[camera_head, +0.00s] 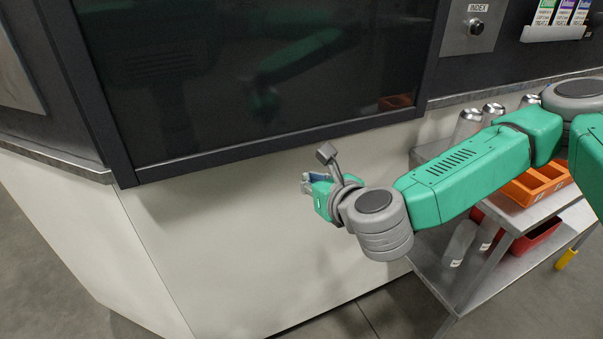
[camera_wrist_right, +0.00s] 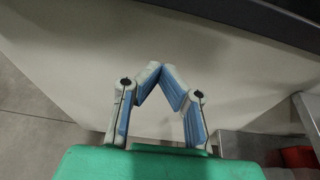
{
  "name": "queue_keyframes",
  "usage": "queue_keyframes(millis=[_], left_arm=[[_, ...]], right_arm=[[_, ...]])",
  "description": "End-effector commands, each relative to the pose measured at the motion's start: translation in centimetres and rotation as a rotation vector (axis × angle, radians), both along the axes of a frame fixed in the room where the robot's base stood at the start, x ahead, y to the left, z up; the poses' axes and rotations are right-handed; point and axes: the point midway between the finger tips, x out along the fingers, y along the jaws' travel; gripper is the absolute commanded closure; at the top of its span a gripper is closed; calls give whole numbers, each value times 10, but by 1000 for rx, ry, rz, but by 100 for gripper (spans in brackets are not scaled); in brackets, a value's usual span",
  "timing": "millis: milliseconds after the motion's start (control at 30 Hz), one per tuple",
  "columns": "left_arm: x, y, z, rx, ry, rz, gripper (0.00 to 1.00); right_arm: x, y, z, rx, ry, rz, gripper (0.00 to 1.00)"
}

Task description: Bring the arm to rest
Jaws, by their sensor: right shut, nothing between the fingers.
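My right arm comes in from the right in the head view, green with grey joints. My right gripper (camera_head: 313,180) hangs in front of the white cabinet front, below the dark window. In the right wrist view, the fingertips of my right gripper (camera_wrist_right: 161,76) meet with nothing between them, so it is shut and empty. My left gripper does not show in either view.
A dark window (camera_head: 250,75) in a black frame fills the upper left. A metal cart (camera_head: 440,280) at the right holds silver cans (camera_head: 468,125), an orange bin (camera_head: 530,187) and a red bin (camera_head: 540,235). An INDEX button (camera_head: 475,27) is at the top right. Floor is free at the lower left.

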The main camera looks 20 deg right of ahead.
Motion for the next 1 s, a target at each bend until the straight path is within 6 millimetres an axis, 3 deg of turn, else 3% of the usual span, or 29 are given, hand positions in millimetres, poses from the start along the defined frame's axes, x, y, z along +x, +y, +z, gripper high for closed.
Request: queue_keyframes(millis=[100,333,467,567,633,767,867,1000], left_arm=[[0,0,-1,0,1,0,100],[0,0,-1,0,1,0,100],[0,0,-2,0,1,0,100],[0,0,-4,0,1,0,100],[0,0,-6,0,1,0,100],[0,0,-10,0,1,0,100],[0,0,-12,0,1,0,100],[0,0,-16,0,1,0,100]], right_arm=[[-12,-1,3,0,1,0,100],[-18,1,3,-10,5,9,100],[-30,24,-20,-126,43,125,100],[-56,56,-61,-339,97,341,100],[-85,77,-100,-537,133,551,100],[-151,94,-173,-940,159,1002,100],[-206,77,-224,-1251,139,1391,100],[-262,23,-271,-1605,66,1912,100]])
